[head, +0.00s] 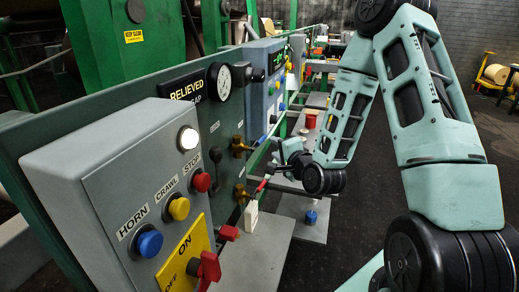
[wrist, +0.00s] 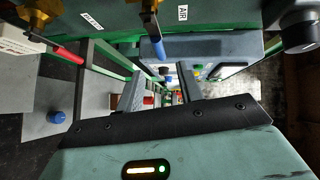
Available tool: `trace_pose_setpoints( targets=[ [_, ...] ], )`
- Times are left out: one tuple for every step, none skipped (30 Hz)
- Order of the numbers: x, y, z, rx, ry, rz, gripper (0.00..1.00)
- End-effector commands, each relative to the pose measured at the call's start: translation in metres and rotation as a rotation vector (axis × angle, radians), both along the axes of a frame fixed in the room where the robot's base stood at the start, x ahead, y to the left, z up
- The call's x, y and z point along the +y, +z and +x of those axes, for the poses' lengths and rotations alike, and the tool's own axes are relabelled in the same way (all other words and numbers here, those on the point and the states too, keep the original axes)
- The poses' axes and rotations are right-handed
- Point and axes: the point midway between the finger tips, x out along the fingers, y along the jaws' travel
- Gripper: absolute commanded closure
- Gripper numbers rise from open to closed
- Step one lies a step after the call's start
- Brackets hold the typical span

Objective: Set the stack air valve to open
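The blue-handled valve (head: 266,138) has a brass body on the green panel. Its blue lever (wrist: 157,42) also shows at the top of the wrist view, near a label reading AIR. My gripper (head: 283,157) is in front of the panel, close to this lever. In the wrist view its two fingers (wrist: 159,72) are spread with a gap between them, and nothing is held. The blue lever's end lies just beyond the gap, seemingly apart from the fingers. Exact depth is hard to tell.
A red-handled brass valve (head: 241,193) sits below, with a white tag (head: 251,216) beneath it; its red lever (wrist: 65,50) is left in the wrist view. A grey button box (head: 70,165) and gauge (head: 220,81) are nearer. A grey-blue control box (head: 262,85) stands beyond.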

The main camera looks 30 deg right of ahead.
Motion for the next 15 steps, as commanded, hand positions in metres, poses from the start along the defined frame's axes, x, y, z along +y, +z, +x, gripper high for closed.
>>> trace_pose_setpoints(
  targets=[
    [0.001,-0.006,0.001,-0.003,0.001,-0.002,0.63],
    [0.001,-0.006,0.001,-0.004,0.001,-0.003,0.63],
    [0.000,-0.008,0.007,-0.004,0.000,-0.004,0.63],
    [-0.001,-0.009,0.013,-0.005,-0.001,-0.005,0.63],
    [-0.002,-0.009,0.018,-0.005,-0.001,-0.005,0.63],
    [-0.003,-0.010,0.024,-0.005,0.000,-0.004,0.63],
    [-0.003,-0.010,0.029,-0.005,0.000,-0.003,0.63],
    [-0.004,-0.008,0.035,-0.004,0.000,-0.002,0.63],
    [-0.005,-0.005,0.044,0.000,0.000,0.002,0.63],
    [-0.006,-0.006,0.050,0.001,0.000,0.002,0.63],
    [-0.007,-0.006,0.056,0.001,0.000,0.002,0.63],
    [-0.008,-0.008,0.064,0.001,0.000,0.001,0.63],
    [-0.008,-0.008,0.069,0.001,0.000,0.001,0.63],
    [-0.009,-0.010,0.075,0.001,0.000,0.001,0.63],
    [-0.010,-0.010,0.082,0.000,0.000,0.000,0.63]
  ],
)
